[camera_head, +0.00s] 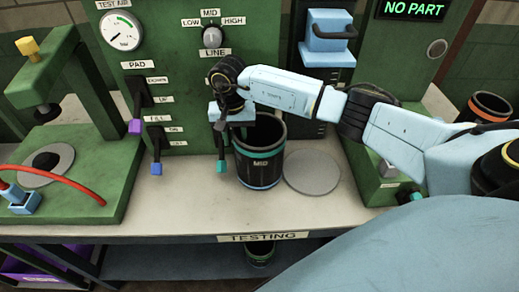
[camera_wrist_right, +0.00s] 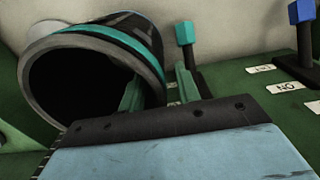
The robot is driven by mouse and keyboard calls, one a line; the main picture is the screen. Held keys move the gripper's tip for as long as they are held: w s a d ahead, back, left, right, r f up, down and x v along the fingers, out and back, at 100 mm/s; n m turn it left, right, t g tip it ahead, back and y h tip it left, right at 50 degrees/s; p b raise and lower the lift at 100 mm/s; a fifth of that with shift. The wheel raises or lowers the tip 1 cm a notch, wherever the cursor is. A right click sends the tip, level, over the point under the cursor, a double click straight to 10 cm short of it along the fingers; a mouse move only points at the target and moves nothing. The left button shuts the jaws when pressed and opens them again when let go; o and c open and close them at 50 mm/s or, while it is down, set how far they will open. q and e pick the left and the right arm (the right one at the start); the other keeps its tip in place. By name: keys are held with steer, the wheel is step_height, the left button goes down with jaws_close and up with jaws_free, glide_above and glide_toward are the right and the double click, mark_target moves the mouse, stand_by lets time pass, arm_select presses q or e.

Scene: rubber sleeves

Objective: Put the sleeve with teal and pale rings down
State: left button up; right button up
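The dark sleeve (camera_head: 259,163) has a teal ring near its top, a pale blue ring near its bottom and a label reading MID. It stands upright, apparently on the bench, just left of a grey disc (camera_head: 312,172). Its open mouth and teal ring show large in the wrist view (camera_wrist_right: 135,40). My right gripper (camera_head: 236,128) is at its upper left rim. In the wrist view one green finger is over the mouth and the other outside the wall, with a narrow gap beside the wall; the gripper (camera_wrist_right: 158,85) looks open around it. My left gripper is not in view.
A green panel behind carries levers, including a teal one (camera_head: 222,160) close left of the sleeve, and a dial (camera_head: 122,31). A green press (camera_head: 80,150) with a red hose stands left. Another dark sleeve (camera_head: 487,106) is far right. Bench is clear in front.

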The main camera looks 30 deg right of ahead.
steer(key=shift+f, duration=0.25)
jaws_close()
steer(key=shift+w+r, duration=0.1)
steer(key=shift+r, duration=0.05)
stand_by(1.1)
